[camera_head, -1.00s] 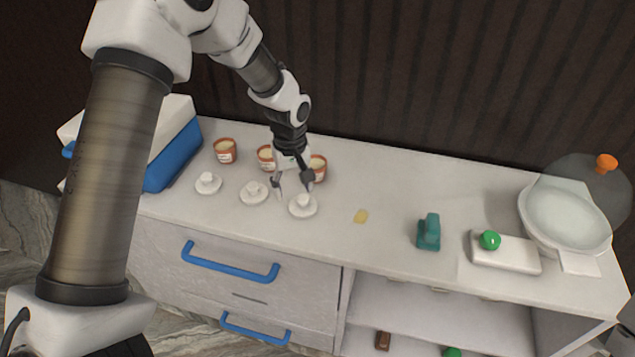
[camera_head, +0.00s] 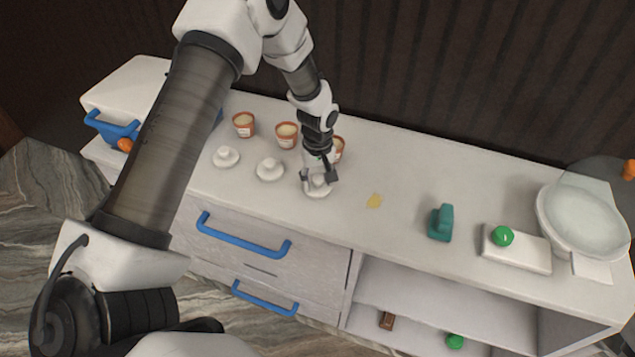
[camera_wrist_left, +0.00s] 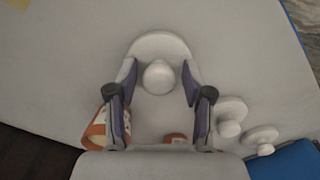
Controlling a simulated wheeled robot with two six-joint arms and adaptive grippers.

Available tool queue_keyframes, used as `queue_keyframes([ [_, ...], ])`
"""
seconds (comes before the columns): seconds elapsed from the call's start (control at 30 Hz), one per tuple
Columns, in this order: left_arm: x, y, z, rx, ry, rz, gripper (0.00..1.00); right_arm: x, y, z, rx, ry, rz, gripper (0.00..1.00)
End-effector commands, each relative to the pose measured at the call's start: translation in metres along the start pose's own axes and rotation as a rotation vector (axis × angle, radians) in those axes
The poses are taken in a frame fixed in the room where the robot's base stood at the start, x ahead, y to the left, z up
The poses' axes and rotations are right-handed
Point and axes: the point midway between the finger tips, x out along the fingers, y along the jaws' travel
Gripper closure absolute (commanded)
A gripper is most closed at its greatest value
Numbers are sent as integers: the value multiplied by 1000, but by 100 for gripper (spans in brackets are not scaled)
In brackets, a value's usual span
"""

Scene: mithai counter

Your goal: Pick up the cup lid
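Three white round cup lids with knobs lie in a row on the counter: a left lid (camera_head: 226,157), a middle lid (camera_head: 270,169) and a right lid (camera_head: 317,191). My left gripper (camera_head: 319,180) is low over the right lid. In the left wrist view my left gripper (camera_wrist_left: 158,90) is open, its fingers on either side of this lid's knob (camera_wrist_left: 158,77). The fingers look apart from the knob. Three orange-brown cups stand behind the lids: a left cup (camera_head: 244,125), a middle cup (camera_head: 287,135) and a right cup (camera_head: 338,149), partly hidden by my gripper. My right gripper is not seen.
A yellow piece (camera_head: 374,201) lies right of the lids. Further right are a teal object (camera_head: 441,223), a white block (camera_head: 515,252) with a green knob (camera_head: 502,236), and a white bowl (camera_head: 547,226). A blue and white box (camera_head: 125,90) stands at the left.

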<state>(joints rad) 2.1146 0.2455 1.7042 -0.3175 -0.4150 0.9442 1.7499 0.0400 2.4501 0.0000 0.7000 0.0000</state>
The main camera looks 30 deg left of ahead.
Motion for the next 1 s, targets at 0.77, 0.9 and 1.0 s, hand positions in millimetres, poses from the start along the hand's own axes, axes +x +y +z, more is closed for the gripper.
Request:
queue_keyframes([
  [0.77,-23,1,-1,-1,1,3,83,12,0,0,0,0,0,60],
  [0.9,-34,-8,11,0,-2,-1,83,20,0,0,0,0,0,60],
  [1.0,-35,-21,29,1,-2,-1,83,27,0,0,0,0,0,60],
])
